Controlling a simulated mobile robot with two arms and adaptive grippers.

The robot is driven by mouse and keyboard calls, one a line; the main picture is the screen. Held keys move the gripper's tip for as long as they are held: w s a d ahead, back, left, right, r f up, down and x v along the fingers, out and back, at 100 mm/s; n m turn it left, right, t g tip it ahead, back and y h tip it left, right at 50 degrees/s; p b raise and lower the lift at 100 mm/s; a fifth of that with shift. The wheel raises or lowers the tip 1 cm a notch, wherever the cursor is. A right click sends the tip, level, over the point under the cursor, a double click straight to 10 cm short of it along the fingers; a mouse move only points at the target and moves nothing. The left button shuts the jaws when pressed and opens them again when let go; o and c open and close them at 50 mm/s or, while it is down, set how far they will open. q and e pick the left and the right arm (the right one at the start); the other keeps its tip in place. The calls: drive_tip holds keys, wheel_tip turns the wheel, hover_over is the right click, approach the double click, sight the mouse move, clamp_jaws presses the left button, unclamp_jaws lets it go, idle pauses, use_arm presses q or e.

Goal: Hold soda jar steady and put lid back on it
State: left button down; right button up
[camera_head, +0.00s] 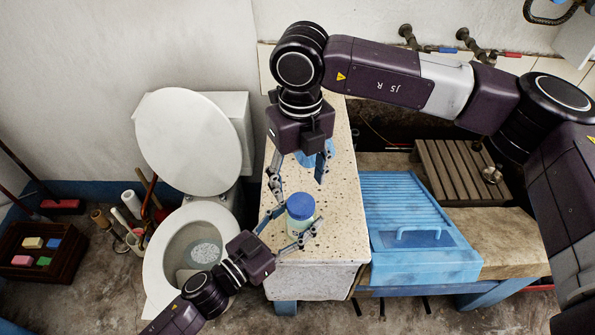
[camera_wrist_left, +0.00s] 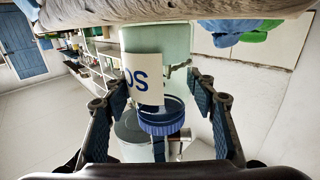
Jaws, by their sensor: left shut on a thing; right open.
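The soda jar (camera_head: 301,224) is a pale green, see-through jar standing on the speckled stone ledge (camera_head: 335,225). A blue lid (camera_head: 300,204) covers its top; I cannot tell whether it is fully seated. My left gripper (camera_head: 296,220) is shut around the jar's body from the near side. In the left wrist view, which is upside down, the jar (camera_wrist_left: 165,50) with its white label and the ridged blue lid (camera_wrist_left: 162,118) show between the fingers. My right gripper (camera_head: 299,174) is open and empty, pointing down just above and behind the lid.
A blue item (camera_head: 311,157) lies behind my right gripper, partly hidden. A blue washboard-like tray (camera_head: 405,200) and a slatted wooden rack (camera_head: 462,168) are at right. A toilet (camera_head: 190,215) stands left of the ledge, and a crate with coloured blocks (camera_head: 42,248) at far left.

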drive_tip(key=n, duration=0.5)
drive_tip(key=shift+r, duration=0.15)
drive_tip(key=n, duration=0.5)
drive_tip(key=shift+r, duration=0.15)
drive_tip(key=n, duration=0.3)
drive_tip(key=shift+r, duration=0.1)
drive_tip(key=n, duration=0.5)
drive_tip(key=shift+d+r, duration=0.1)
drive_tip(key=shift+r, duration=0.05)
drive_tip(key=n, duration=0.5)
drive_tip(key=shift+r, duration=0.1)
drive_tip(key=n, duration=0.3)
drive_tip(key=shift+r, duration=0.1)
drive_tip(key=n, duration=0.5)
drive_tip(key=shift+r, duration=0.15)
drive_tip(key=n, duration=0.4)
drive_tip(key=shift+r, duration=0.1)
